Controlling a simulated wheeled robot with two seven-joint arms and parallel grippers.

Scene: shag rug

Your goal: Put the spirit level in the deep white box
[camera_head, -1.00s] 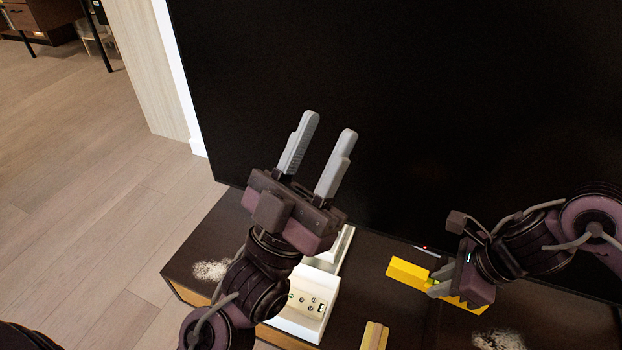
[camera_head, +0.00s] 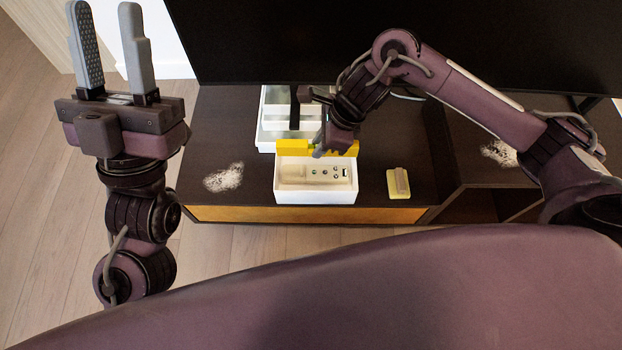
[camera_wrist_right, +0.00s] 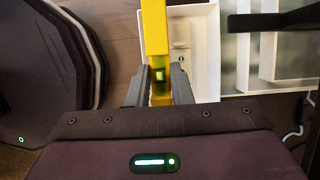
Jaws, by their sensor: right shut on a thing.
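The yellow spirit level (camera_head: 290,148) is in my right gripper (camera_head: 322,146), at the back edge of the deep white box in the head view. In the right wrist view the level (camera_wrist_right: 155,30) stands between the two fingers (camera_wrist_right: 158,90), in front of the white box (camera_wrist_right: 206,50). The deep white box (camera_head: 315,197) holds a beige device (camera_head: 318,174) with buttons. I cannot tell whether the level touches the box. My left gripper (camera_head: 108,45) is open and empty, raised at the far left.
A white compartmented tray (camera_head: 268,130) stands behind the box. A yellow sponge-like block (camera_head: 398,183) lies to its right. White shaggy patches (camera_head: 223,178) lie on the dark cabinet (camera_head: 225,125). A large black screen (camera_head: 400,40) rises behind.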

